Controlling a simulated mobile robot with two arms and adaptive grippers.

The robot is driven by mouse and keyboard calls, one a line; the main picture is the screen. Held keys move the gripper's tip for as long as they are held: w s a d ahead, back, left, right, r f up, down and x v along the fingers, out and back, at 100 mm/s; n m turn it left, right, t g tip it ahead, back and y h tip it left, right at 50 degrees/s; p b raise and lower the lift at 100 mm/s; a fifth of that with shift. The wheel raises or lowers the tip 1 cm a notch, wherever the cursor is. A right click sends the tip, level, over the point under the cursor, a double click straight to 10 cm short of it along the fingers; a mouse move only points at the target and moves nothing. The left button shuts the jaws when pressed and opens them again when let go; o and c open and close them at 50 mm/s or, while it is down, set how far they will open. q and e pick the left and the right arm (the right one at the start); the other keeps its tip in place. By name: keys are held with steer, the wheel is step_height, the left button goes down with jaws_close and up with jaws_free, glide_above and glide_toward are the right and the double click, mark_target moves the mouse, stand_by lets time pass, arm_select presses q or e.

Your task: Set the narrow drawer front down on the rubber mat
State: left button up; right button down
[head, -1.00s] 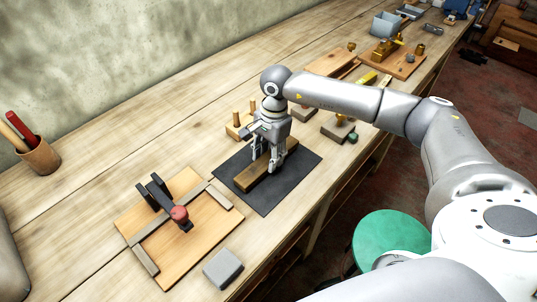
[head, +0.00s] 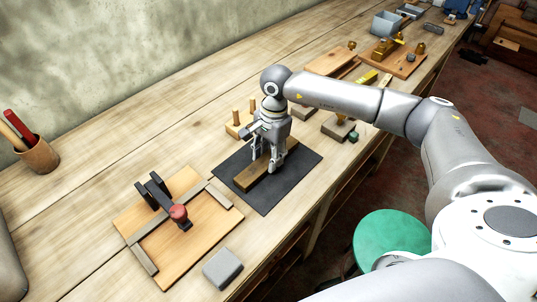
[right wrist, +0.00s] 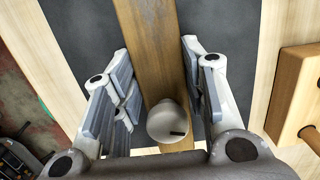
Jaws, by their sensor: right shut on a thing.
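The narrow drawer front (head: 250,180), a brown wooden bar, lies lengthwise over the dark rubber mat (head: 289,184) on the bench. It looks flat on the mat or very close above it; I cannot tell which. My right gripper (head: 267,170) points down at it, with its fingers on either side of the bar. In the right wrist view the drawer front (right wrist: 152,50) runs between the fingers, with a round grey knob (right wrist: 170,122) on its upper face. The dark mat (right wrist: 225,45) shows on both sides. My left gripper is not in view.
A wooden board with a red-knobbed clamp (head: 178,212) lies left of the mat, with a grey block (head: 222,269) in front. A pegged wooden block (head: 240,128) stands just behind the mat. More boards and fittings lie farther right. A green stool (head: 385,238) stands below the bench.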

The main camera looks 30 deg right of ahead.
steer(key=c, duration=0.8)
jaws_free()
steer(key=shift+r, duration=0.1)
steer(key=r, duration=0.4)
steer(key=d+r, duration=0.1)
steer(key=r, duration=0.6)
steer(key=shift+w+d+r, duration=0.2)
steer(key=shift+w+r, duration=0.05)
steer(key=shift+r, duration=0.1)
steer(key=shift+f, duration=0.1)
